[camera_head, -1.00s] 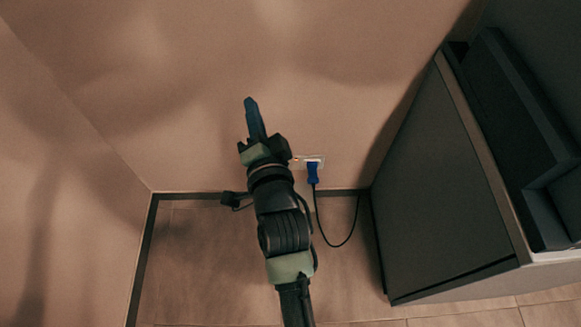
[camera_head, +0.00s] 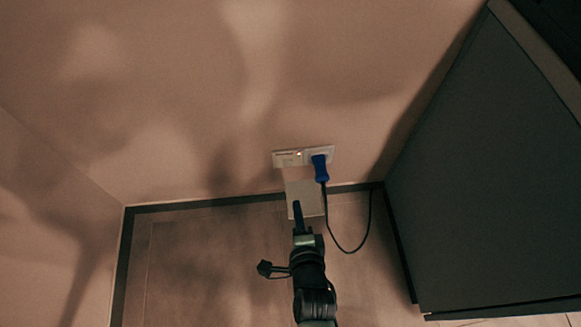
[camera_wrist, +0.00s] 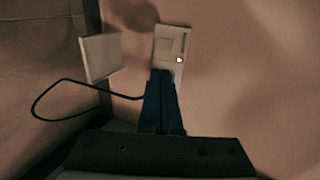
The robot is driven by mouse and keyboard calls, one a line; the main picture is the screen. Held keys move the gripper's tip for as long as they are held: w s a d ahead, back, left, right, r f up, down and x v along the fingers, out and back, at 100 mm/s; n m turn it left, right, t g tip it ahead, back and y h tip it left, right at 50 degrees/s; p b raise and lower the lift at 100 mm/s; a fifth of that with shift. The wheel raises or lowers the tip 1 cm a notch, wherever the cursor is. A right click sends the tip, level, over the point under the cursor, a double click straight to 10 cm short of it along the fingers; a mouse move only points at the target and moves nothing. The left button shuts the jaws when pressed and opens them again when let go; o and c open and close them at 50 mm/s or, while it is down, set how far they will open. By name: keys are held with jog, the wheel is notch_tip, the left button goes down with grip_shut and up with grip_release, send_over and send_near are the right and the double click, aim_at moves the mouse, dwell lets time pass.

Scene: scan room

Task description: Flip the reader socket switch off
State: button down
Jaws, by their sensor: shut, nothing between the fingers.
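The socket plate (camera_head: 288,158) is a pale strip low on the wall, with a small lit spot (camera_head: 299,153) near its middle. A blue plug (camera_head: 320,168) sits in its right part. In the wrist view the plate (camera_wrist: 171,42) shows with the glowing spot (camera_wrist: 179,60). I cannot tell the switch's position. My gripper (camera_head: 297,206) is shut and empty, below the plate in the head view. In the wrist view its fingertips (camera_wrist: 163,73) overlap the plate's lower end; contact cannot be told. The plug is not clearly visible there.
A pale rectangular panel (camera_head: 302,192) is below the plate and shows also in the wrist view (camera_wrist: 101,57). A black cable (camera_head: 329,228) loops down from the plug. A dark cabinet (camera_head: 480,180) stands at the right. Floor and wall to the left are clear.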

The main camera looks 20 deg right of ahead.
jog(key=b, duration=0.7)
send_near(290, 161)
notch_tip(290, 161, down, 4)
jog(key=w, duration=0.2)
jog(key=shift+w+d+r+b, duration=0.1)
jog(key=shift+w+d+b, duration=0.25)
jog(key=shift+w, duration=0.2)
jog(key=shift+w+d+b, duration=0.2)
jog(key=shift+w+b, duration=0.1)
jog(key=shift+w, duration=0.3)
jog(key=shift+w+d+r+b, duration=0.2)
jog(key=shift+w+b, duration=0.1)
jog(key=shift+w, duration=0.35)
jog(key=shift+w+r+p, duration=0.25)
jog(key=shift+r+p, duration=0.2)
jog(key=shift+p, duration=0.45)
jog(key=shift+d+f, duration=0.1)
jog(key=shift+f, duration=0.2)
